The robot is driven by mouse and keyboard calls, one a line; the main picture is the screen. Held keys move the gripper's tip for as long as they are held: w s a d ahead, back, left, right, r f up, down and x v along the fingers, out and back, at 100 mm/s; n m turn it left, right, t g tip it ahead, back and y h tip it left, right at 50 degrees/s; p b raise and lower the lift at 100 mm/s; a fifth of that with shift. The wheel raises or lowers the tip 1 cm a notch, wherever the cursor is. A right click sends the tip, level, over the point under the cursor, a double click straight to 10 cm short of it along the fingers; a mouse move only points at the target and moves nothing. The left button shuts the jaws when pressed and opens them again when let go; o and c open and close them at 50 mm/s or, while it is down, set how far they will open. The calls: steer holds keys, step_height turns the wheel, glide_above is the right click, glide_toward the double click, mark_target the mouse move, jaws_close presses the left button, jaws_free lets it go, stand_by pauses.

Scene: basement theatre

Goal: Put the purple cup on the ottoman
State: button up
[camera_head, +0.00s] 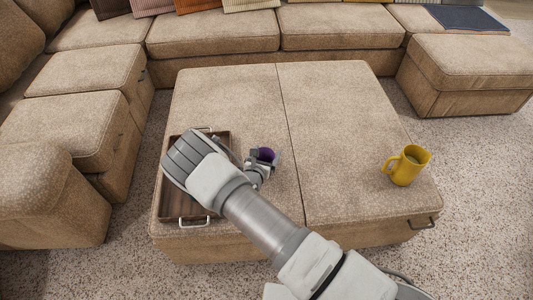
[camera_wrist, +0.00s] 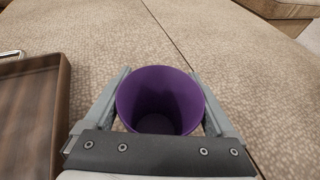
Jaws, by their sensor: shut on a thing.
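The purple cup (camera_wrist: 160,95) is between the two fingers of my gripper (camera_wrist: 162,108) in the wrist view, its open mouth facing the camera and its inside empty. My gripper is shut on it. In the head view the purple cup (camera_head: 265,155) shows at the end of my gripper (camera_head: 260,163), over the ottoman, just right of the tray. The large beige ottoman (camera_head: 340,130) fills the middle of the head view. I cannot tell whether the cup's base touches the ottoman top.
A brown wooden tray (camera_head: 178,205) with metal handles lies on the ottoman's left part, partly hidden by my arm. A yellow mug (camera_head: 406,165) stands at the right. The ottoman's back half is clear. A beige sectional sofa (camera_head: 215,34) surrounds it behind and at left.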

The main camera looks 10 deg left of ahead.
steer(key=shift+f, duration=0.2)
steer(key=o, duration=1)
steer(key=shift+r, duration=0.15)
